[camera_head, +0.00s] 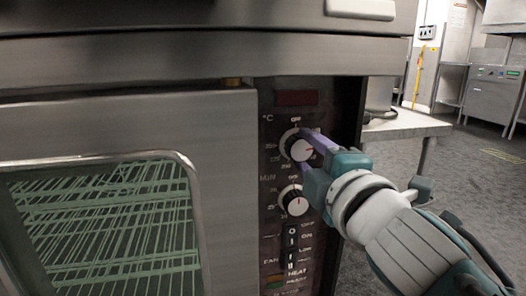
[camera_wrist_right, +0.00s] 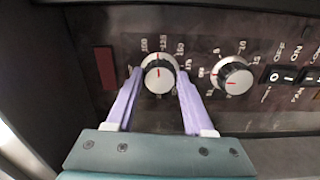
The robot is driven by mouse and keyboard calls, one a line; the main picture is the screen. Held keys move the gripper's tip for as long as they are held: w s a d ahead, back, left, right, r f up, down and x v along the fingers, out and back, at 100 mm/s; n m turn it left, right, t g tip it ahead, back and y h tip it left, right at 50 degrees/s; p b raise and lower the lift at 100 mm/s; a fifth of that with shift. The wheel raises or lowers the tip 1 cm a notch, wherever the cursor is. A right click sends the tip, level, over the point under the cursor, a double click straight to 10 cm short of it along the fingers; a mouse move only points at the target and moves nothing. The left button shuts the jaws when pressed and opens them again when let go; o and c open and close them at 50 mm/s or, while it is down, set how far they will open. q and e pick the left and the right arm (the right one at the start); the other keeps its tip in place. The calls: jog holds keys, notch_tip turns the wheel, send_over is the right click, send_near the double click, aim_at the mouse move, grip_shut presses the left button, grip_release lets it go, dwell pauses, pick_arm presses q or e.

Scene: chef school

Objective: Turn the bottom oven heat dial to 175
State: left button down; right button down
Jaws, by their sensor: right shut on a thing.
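The oven heat dial (camera_head: 297,147), marked °C, is the upper of two round dials on the dark control panel. It is black with a silver face and a red pointer line. My right gripper (camera_head: 306,150) reaches in from the right with its purple fingers around this dial. In the right wrist view the heat dial (camera_wrist_right: 158,74) sits between the two fingers (camera_wrist_right: 158,88), which are shut on it. My left gripper is not in view.
Below is a second dial (camera_head: 293,200), marked MIN, also in the wrist view (camera_wrist_right: 232,76). Rocker switches (camera_head: 291,240) sit under it. The oven door (camera_head: 225,130) with its glass window is left of the panel. A metal table (camera_head: 410,126) stands behind at right, with open floor beyond.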

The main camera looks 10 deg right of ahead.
jog(key=m, duration=0.3)
jog(key=shift+m+p, duration=0.3)
jog(key=shift+m, duration=0.1)
jog(key=m+p, duration=0.1)
jog(key=m, duration=0.2)
jog(key=shift+a+m, duration=0.1)
jog(key=shift+m, duration=0.2)
jog(key=m+p, duration=0.2)
jog(key=m, duration=0.3)
jog(key=shift+a+m+p, duration=0.1)
jog(key=shift+m+p, duration=0.4)
jog(key=shift+m, duration=1.3)
jog(key=c, duration=0.7)
grip_release()
jog(key=o, duration=0.4)
jog(key=shift+f, duration=0.15)
